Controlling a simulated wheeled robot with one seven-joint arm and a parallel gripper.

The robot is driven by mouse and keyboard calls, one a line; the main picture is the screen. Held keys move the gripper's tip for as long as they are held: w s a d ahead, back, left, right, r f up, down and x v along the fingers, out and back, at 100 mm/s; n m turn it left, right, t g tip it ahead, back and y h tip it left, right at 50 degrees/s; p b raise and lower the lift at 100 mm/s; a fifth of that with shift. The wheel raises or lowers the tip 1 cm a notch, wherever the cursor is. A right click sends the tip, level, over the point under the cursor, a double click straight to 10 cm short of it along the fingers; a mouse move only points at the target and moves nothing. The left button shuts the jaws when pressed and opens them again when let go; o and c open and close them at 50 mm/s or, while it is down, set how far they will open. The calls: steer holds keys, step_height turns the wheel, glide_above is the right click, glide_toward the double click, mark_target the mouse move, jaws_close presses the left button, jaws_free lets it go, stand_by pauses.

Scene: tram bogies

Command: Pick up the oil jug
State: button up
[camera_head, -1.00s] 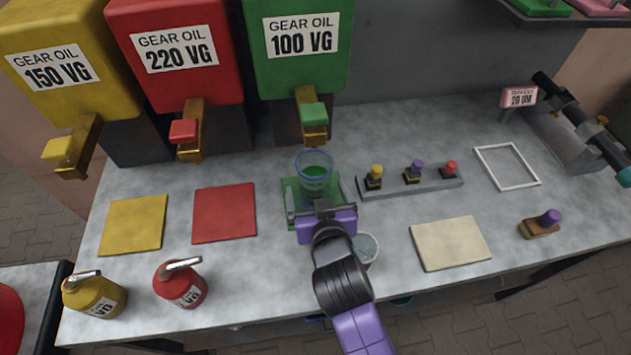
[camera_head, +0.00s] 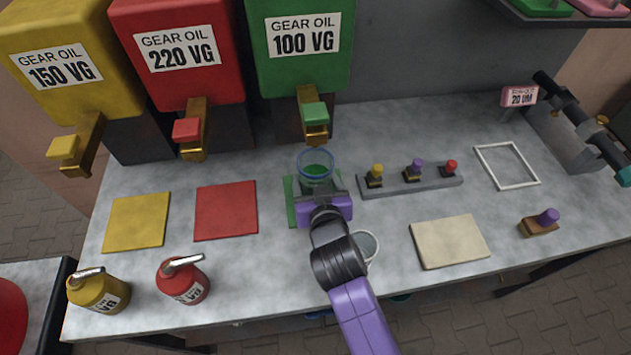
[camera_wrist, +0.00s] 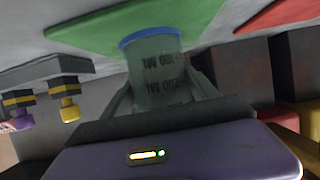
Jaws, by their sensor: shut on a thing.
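The oil jug is a clear measuring vessel (camera_head: 315,167) with a blue rim and green liquid inside. It stands upright over the green mat (camera_head: 290,212), below the green dispenser's tap. My purple-bodied gripper (camera_head: 318,187) is at its near side, shut on it with one finger on each side. In the wrist view the jug (camera_wrist: 158,78) shows dark printed marks and the blue rim, between my fingers.
Yellow, red and green gear oil dispensers (camera_head: 302,45) stand behind. Yellow and red oil cans (camera_head: 183,282) stand at the front left.

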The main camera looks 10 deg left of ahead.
steer(key=shift+r, duration=0.2)
steer(key=shift+r, duration=0.4)
steer(key=s+a+b, duration=0.1)
steer(key=s+a, duration=0.1)
steer(key=a, duration=0.1)
steer(key=s+a+b, duration=0.2)
steer(key=s+a, duration=0.1)
steer(key=a, duration=0.1)
steer(key=s+a+b, duration=0.1)
steer(key=s+a, duration=0.1)
steer(key=a, duration=0.1)
steer(key=shift+s+a, duration=0.15)
steer(key=shift+s, duration=0.05)
steer(key=shift+s+a+r, duration=0.1)
steer(key=shift+a+r, duration=0.05)
steer(key=shift+r, duration=6.75)
